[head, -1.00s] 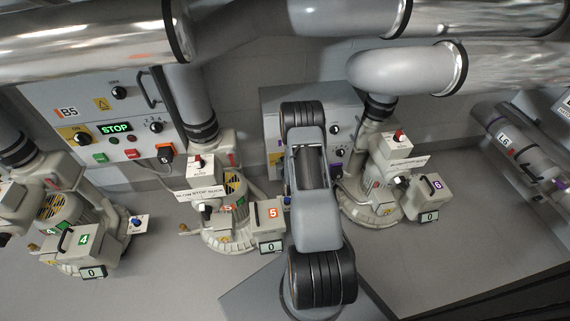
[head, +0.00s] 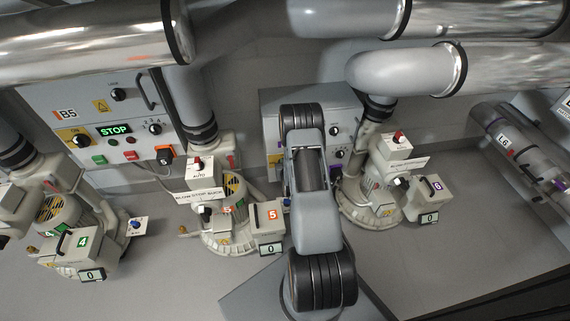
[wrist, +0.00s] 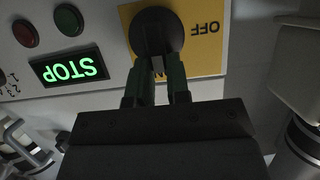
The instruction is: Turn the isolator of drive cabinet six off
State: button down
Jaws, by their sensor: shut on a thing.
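In the wrist view, seen upside down, the isolator's round black knob (wrist: 155,30) sits on a yellow plate (wrist: 204,57). The OFF mark is upright-reversed to the right of the knob; part of the ON mark shows below it, behind my fingers. My gripper (wrist: 160,78) is shut on the knob's handle, which points down in the picture toward the ON mark. In the head view, drive cabinet six (head: 349,104) is a grey box behind my arm, which hides much of its front and my gripper.
Beside the isolator are a lit green STOP display (wrist: 69,69), a green button (wrist: 69,19) and a red button (wrist: 25,33). Blower six (head: 372,200) stands right of the cabinet, blower five (head: 228,225) to the left. Large pipes (head: 400,72) run overhead. Floor at right is clear.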

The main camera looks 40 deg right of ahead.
jog(key=shift+w+a, duration=0.1)
jog(key=shift+a, duration=0.05)
jog(key=a+n+h+b, duration=0.1)
jog(key=n+h+b, duration=0.1)
jog(key=n, duration=0.1)
jog(key=w+f+n+h+b, duration=0.1)
jog(key=n+b, duration=0.1)
jog(key=n, duration=0.1)
jog(key=a+f+n+g+h+b, duration=0.1)
jog(key=n+h+b, duration=0.1)
jog(key=n+b, duration=0.1)
jog(key=shift+w+a+n+h, duration=0.15)
jog(key=shift+a+n+h, duration=0.15)
dwell(0.4)
dwell(0.3)
jog(key=c, duration=1.1)
grip_release()
